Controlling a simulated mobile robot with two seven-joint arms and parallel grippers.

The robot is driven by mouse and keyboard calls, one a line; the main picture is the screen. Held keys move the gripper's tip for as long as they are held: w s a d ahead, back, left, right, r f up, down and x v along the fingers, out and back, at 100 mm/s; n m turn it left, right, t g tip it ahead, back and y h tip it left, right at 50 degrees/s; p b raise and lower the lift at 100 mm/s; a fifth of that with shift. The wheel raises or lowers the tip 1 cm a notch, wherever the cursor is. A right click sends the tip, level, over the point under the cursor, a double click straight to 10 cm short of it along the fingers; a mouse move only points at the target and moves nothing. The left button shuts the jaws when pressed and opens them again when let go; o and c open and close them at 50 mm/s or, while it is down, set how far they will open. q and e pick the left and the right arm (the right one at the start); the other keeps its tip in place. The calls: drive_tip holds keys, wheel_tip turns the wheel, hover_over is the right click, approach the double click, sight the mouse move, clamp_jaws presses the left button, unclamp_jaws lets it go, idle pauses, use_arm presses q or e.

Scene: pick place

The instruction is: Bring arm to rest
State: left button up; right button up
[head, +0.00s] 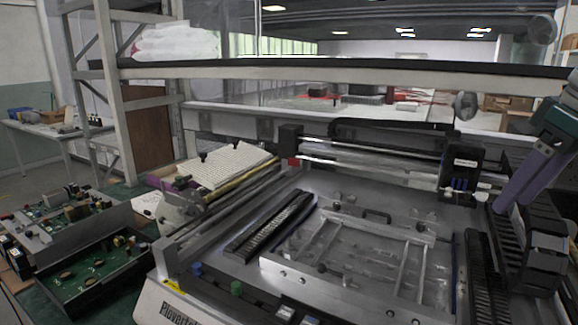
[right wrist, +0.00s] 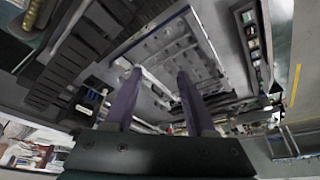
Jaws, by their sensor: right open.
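My right gripper (head: 512,203) comes in at the right edge of the head view, its two purple fingers pointing down and to the left over the right side of a large machine (head: 375,240). In the right wrist view the fingers of the right gripper (right wrist: 160,74) stand apart with nothing between them, so it is open and empty. The machine's metal frame (right wrist: 172,42) shows beyond the fingertips. My left gripper and arm are not in view.
Trays of green circuit boards (head: 85,281) stand at the left. A white ribbed panel (head: 226,166) lies behind the machine's left side. A beam (head: 340,77) crosses above the machine, and a black carriage (head: 461,172) sits on its rails near my right gripper.

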drive_tip(key=s+a+f+n, duration=0.2)
drive_tip(key=s+a+f, duration=0.9)
drive_tip(key=a+f, duration=0.15)
drive_tip(key=s+a+m, duration=0.1)
drive_tip(key=s+m, duration=0.3)
drive_tip(key=s, duration=1.3)
use_arm(q)
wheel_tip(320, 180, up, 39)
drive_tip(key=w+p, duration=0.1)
drive_tip(key=p, duration=3.7)
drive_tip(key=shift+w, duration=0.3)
use_arm(e)
wheel_tip(320, 180, up, 38)
drive_tip(key=shift+w+a+r+n+h, duration=0.15)
drive_tip(key=shift+w+a+n+h, duration=0.15)
drive_tip(key=shift+w+h, duration=0.1)
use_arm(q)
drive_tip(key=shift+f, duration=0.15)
